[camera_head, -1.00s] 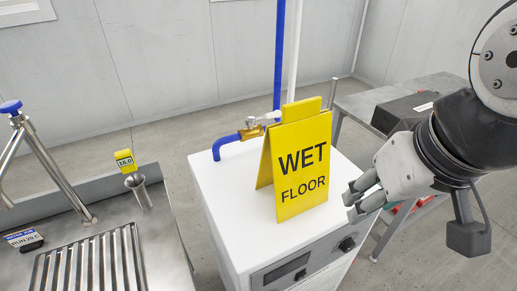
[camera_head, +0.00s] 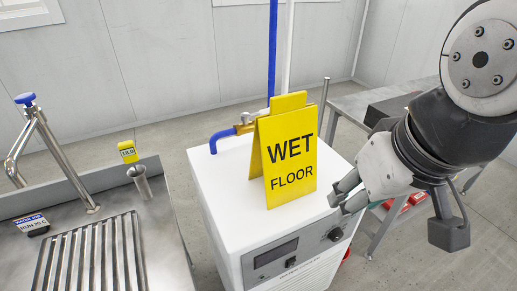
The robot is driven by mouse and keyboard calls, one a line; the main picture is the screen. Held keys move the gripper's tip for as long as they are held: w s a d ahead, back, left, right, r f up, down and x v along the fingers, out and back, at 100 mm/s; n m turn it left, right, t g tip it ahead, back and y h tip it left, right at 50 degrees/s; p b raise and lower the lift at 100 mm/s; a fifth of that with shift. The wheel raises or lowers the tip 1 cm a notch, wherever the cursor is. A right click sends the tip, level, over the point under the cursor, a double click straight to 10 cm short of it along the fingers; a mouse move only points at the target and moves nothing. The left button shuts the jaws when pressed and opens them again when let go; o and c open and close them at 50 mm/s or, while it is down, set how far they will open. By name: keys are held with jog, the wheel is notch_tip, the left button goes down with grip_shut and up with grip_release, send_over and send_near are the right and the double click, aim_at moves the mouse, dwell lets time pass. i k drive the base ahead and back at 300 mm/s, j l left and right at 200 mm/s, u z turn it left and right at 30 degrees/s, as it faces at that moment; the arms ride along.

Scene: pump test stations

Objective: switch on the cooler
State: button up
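The cooler (camera_head: 219,200) is a white box with a grey front panel (camera_head: 292,254). The panel has a dark display (camera_head: 276,252) and a round dark knob (camera_head: 335,234) at its right. A yellow "WET FLOOR" sign (camera_head: 290,160) stands on the cooler's top. My gripper (camera_head: 336,198) is at the cooler's right front edge, right of the sign and above the knob in the picture. Its fingers point left and hold nothing that I can see. How far apart the fingertips are is unclear. The label under the display is too small to read fully.
A blue pipe (camera_head: 225,137) and a brass valve (camera_head: 245,126) sit at the cooler's back, partly behind the sign. A steel sink unit (camera_head: 170,235) with a grooved drainer stands at left. A grey table (camera_head: 345,104) with a dark box is behind my arm.

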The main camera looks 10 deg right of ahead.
aim_at(291, 263)
jog(key=j+z, duration=0.5)
jog(key=j, duration=0.3)
jog(key=k+j+u, duration=0.15)
jog(key=u, duration=0.25)
jog(key=k+j+u, duration=0.25)
jog(key=u, duration=0.2)
